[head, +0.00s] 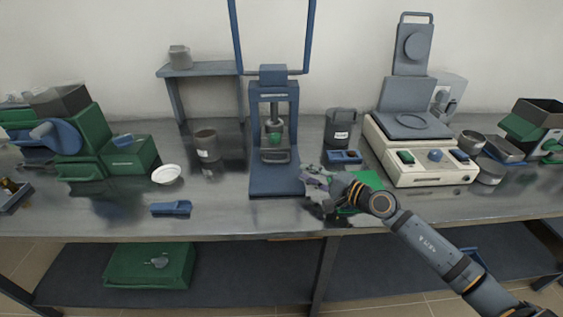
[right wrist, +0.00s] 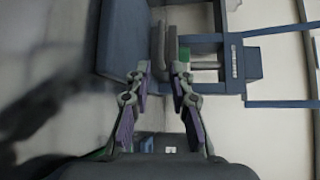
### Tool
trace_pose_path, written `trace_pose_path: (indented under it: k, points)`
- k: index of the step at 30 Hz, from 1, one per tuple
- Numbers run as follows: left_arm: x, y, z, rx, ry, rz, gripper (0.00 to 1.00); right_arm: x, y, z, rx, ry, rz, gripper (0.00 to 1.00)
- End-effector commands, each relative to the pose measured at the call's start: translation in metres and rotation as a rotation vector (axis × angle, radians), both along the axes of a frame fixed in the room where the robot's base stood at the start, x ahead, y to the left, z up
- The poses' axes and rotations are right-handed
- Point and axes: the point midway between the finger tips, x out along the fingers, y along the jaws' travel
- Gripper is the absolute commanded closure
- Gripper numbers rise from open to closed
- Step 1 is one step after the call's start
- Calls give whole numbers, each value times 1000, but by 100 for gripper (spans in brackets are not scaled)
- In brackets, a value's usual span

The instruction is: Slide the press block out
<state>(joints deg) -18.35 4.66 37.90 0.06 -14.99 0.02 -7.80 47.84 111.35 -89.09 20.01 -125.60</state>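The blue press (head: 262,184) stands upright near the middle of the bench. A grey block (head: 275,156) sits low inside its frame, with a green piece (head: 275,136) and the ram above it. My right gripper (head: 308,180) is just right of the press base, low over the bench. In the right wrist view the gripper (right wrist: 159,68) is open and empty, its two fingers apart, facing the press (right wrist: 122,45) turned on its side. A grey block-like part (right wrist: 171,45) lies beyond the fingertips; I cannot tell contact. My left gripper is not in view.
A green mat (head: 368,181) lies partly behind my right arm. A blue holder (head: 345,157) and dark jar (head: 340,128) stand behind it. A cream-coloured device (head: 420,172) is to the right. A white dish (head: 167,174) and blue piece (head: 171,208) lie left; bench between them and the press is clear.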

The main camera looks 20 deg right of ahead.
Motion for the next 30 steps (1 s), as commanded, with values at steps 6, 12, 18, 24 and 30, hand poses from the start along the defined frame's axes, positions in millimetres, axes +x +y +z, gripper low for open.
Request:
trace_pose_path:
  k: [6, 12, 18, 24, 30]
  points:
    - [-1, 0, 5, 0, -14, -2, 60, 24, 15, 0, 13, -3, -2, 78]
    - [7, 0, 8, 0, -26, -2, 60, 59, 34, -6, 12, -1, -1, 78]
    - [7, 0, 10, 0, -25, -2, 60, 82, 47, -11, 6, 0, 0, 78]
    - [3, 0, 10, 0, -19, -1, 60, 87, 51, -14, 4, 2, 1, 78]
    - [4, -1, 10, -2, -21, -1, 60, 87, 50, -14, 4, 2, 0, 84]
